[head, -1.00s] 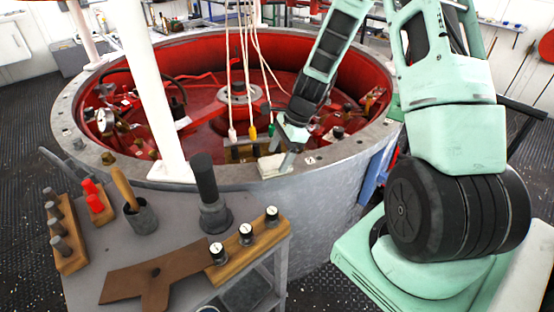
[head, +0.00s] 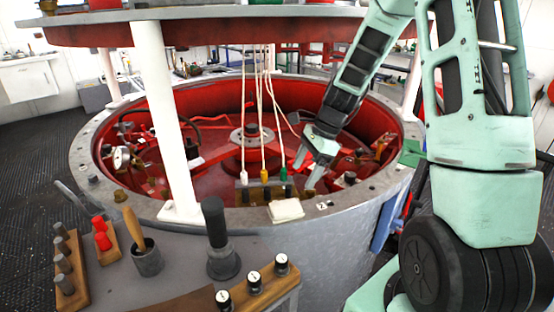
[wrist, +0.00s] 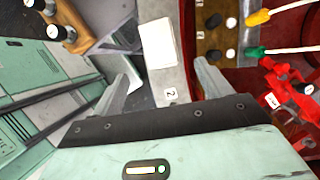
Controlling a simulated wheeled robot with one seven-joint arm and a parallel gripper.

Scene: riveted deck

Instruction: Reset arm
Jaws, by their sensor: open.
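My gripper (head: 312,172) hangs over the near right rim of the large round red-lined tub (head: 325,207). In the wrist view my gripper (wrist: 162,90) has its two fingers spread wide, with nothing held between them. A white block (head: 286,210) lies on the rim just left of the fingers; it also shows in the wrist view (wrist: 158,48), beyond the fingertips. A small panel (head: 266,194) with white, yellow and green plugs on cords stands beside the block.
A grey side table (head: 185,262) at the near left carries a wooden rack of pegs (head: 66,265), red pieces (head: 101,232), a cup with a wooden handle (head: 147,257), a black-handled tool (head: 218,240) and a knob strip (head: 255,288). White posts (head: 158,110) hold an upper ring (head: 230,28).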

